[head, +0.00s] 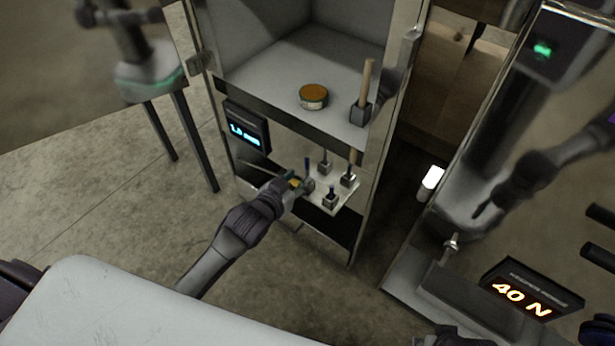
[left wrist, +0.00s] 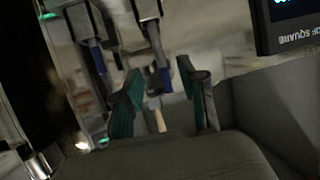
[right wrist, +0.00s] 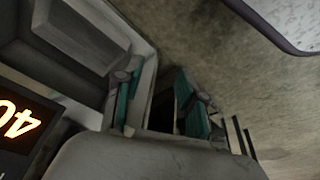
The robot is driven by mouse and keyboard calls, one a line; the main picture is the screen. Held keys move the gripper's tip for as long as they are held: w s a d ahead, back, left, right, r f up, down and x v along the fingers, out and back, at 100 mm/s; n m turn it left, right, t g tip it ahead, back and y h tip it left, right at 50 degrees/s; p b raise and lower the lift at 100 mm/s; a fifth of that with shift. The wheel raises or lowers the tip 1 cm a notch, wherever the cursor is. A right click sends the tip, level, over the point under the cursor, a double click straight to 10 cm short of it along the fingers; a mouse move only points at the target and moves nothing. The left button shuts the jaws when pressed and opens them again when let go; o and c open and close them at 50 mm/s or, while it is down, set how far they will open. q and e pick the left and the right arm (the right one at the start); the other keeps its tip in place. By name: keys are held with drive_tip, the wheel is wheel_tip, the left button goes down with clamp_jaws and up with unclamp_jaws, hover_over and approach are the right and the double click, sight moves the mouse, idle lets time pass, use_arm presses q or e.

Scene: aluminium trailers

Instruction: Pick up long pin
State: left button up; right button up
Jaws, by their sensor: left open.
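A small pale tray (head: 345,190) in the lower opening of the metal cabinet holds several upright pins on dark square bases. They include a blue-topped pin (head: 307,166), a wooden-topped pin (head: 349,172) and a short pin (head: 331,197). I cannot tell which is the long one. My left gripper (head: 297,184) is at the tray's left edge, by the blue-topped pin. My right gripper (right wrist: 157,100) is open and empty, away from the tray.
The upper shelf (head: 285,75) holds a round orange-topped tin (head: 313,96) and a wooden-handled block (head: 364,100). A small display (head: 246,127) is on the cabinet's left. A 40 N display (head: 524,292) stands right.

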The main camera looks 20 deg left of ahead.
sight(306, 170)
use_arm(q)
drive_tip(key=b+x, duration=0.1)
drive_tip(key=x, duration=0.4)
drive_tip(key=shift+w+b, duration=0.2)
drive_tip(key=shift+b, duration=0.15)
drive_tip(key=shift+w, duration=0.35)
clamp_jaws()
use_arm(e)
drive_tip(key=v, duration=0.7)
drive_tip(key=shift+w+r+t, duration=0.15)
drive_tip(key=shift+w+t, duration=0.05)
drive_tip(key=shift+t, duration=0.1)
drive_tip(key=shift+d, duration=0.1)
